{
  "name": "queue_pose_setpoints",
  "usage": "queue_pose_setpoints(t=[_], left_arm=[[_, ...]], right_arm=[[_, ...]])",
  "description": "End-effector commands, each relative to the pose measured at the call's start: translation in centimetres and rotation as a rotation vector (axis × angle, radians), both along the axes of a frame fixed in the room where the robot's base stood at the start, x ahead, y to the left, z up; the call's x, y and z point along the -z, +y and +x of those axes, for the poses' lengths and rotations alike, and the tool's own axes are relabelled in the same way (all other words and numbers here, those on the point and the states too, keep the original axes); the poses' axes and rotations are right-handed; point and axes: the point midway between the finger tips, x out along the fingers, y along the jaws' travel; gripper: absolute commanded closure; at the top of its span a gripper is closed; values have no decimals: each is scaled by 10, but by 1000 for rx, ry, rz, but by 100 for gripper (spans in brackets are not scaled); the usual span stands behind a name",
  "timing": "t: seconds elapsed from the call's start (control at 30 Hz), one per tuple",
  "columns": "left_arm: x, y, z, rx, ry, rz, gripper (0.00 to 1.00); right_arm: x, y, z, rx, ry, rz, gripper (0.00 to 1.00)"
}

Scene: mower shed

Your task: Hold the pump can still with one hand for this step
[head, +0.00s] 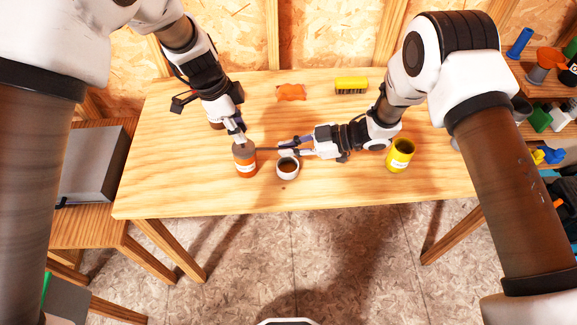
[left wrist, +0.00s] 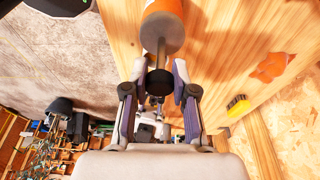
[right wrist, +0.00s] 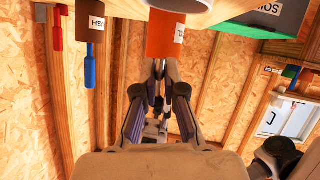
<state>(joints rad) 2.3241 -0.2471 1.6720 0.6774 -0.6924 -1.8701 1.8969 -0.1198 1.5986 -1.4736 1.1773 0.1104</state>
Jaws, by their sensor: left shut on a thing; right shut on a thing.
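The orange pump can (head: 246,167), with a grey top and a white label, stands upright near the table's front edge. It also shows in the left wrist view (left wrist: 165,8) and the right wrist view (right wrist: 163,38). My left gripper (head: 240,138) is shut on the black knob (left wrist: 158,80) above the can's top. My right gripper (head: 283,148) reaches in from the right, its fingers nearly together at the can's thin dark spout; the exact contact is hard to see. A white cup (head: 288,175) with brown contents stands just in front of the right gripper.
A yellow can (head: 400,157) stands to the right on the wooden table (head: 330,195). An orange cloth (head: 290,93) and a yellow brush (head: 351,84) lie at the back. A grey box (head: 95,165) sits on a side stand at left. The table's front middle-right is clear.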

Motion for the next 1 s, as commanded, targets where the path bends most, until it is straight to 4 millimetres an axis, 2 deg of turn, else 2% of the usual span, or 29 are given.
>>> queue_pose_setpoints(t=[0.97, 1.0], left_arm=[[36, 0, 0, 0, 0, 0, 93], [35, 0, 0, 0, -1, 0, 59]], right_arm=[[0, 0, -1, -3, 0, 0, 100], [0, 0, -1, -2, 0, 1, 100]])
